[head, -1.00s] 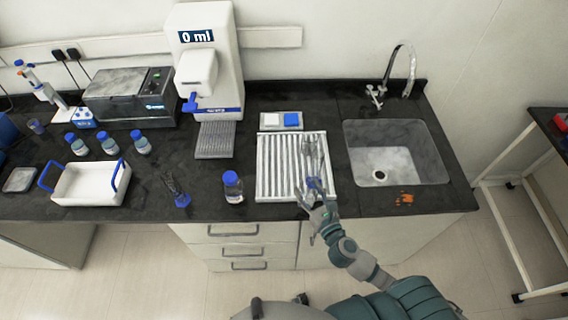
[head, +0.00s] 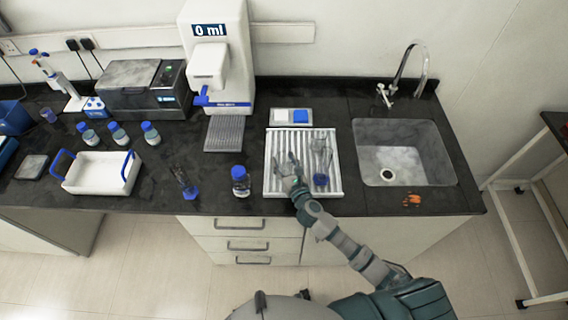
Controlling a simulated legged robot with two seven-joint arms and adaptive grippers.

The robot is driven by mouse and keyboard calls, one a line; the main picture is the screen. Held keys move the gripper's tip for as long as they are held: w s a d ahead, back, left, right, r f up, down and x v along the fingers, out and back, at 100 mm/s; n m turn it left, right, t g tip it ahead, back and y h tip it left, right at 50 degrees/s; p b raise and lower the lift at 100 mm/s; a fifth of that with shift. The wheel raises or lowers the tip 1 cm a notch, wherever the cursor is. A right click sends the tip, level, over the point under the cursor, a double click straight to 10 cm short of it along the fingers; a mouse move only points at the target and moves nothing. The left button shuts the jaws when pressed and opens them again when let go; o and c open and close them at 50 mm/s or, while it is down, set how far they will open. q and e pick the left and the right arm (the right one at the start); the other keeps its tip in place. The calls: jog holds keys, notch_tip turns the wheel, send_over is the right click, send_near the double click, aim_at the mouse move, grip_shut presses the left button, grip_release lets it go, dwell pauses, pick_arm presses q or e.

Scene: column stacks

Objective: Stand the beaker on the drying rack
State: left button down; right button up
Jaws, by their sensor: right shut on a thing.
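The drying rack (head: 272,187) is a white slatted tray on the dark bench, left of the sink. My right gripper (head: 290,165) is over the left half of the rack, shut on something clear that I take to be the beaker. Its outline is hard to make out against the white slats, and I cannot tell whether it touches them. A tall clear glass vessel with a blue base (head: 321,180) stands upright on the right half of the rack, apart from my fingers. My left gripper is not in view.
A blue-capped bottle (head: 240,182) and another blue-based glass vessel (head: 188,188) stand left of the rack. A small tray with a blue block (head: 300,116) lies behind it. The sink (head: 400,170) is to the right. A white dispenser (head: 215,60) stands at the back.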

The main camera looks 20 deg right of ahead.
jog(key=shift+f, duration=0.55)
jog(key=shift+a+r, duration=0.1)
jog(key=shift+a, duration=0.1)
jog(key=o, duration=1.2)
jog(key=shift+a, duration=0.1)
jog(key=shift+c, duration=0.2)
jog(key=shift+d, duration=0.2)
jog(key=s, duration=0.4)
jog(key=s+d, duration=0.1)
jog(key=s, duration=0.7)
jog(key=shift+d+b, duration=0.15)
jog(key=shift+b, duration=0.25)
